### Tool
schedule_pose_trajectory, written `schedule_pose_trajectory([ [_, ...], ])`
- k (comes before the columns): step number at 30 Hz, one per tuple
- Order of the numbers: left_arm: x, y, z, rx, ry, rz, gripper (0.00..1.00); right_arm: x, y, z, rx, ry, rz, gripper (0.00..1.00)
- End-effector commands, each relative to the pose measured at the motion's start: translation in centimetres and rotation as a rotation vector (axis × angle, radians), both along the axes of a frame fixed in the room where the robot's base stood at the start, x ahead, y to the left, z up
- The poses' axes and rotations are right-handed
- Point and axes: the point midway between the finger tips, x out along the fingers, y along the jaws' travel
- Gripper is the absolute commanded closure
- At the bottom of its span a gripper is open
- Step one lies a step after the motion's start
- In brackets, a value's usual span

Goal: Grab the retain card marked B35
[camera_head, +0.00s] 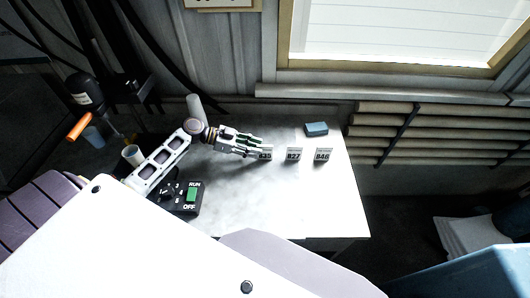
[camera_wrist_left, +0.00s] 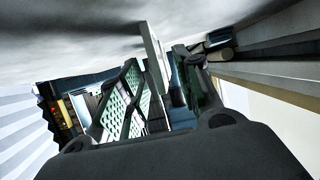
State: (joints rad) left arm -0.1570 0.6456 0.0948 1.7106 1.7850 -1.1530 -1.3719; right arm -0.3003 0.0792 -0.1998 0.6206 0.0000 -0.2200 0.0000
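The card marked B35 (camera_head: 265,155) stands upright on the white table, leftmost in a row of three. The cards B27 (camera_head: 293,155) and B46 (camera_head: 322,156) stand to its right. My left gripper (camera_head: 254,146) reaches in from the left, with its fingertips at the B35 card and partly covering it. In the left wrist view, a thin pale card (camera_wrist_left: 154,55) stands between the two green-padded fingers (camera_wrist_left: 165,78), which look apart. Contact with the card cannot be told. My right gripper is not in view.
A small blue block (camera_head: 316,129) lies behind the cards. A black control box (camera_head: 182,197) with a green RUN/OFF switch stands at front left. The table (camera_head: 320,205) is clear in front of the cards.

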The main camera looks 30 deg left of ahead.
Motion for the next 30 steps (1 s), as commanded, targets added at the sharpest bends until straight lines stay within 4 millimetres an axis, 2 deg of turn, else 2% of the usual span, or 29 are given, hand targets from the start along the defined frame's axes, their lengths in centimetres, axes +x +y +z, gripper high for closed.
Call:
schedule_pose_trajectory([
  [15, 1.6, -3.8, -1.5, -0.001, 0.001, -0.001, 0.66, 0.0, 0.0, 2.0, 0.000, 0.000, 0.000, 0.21],
  [30, 1.7, -4.1, -1.8, 0.000, 0.002, -0.001, 0.66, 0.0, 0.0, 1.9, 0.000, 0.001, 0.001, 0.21],
])
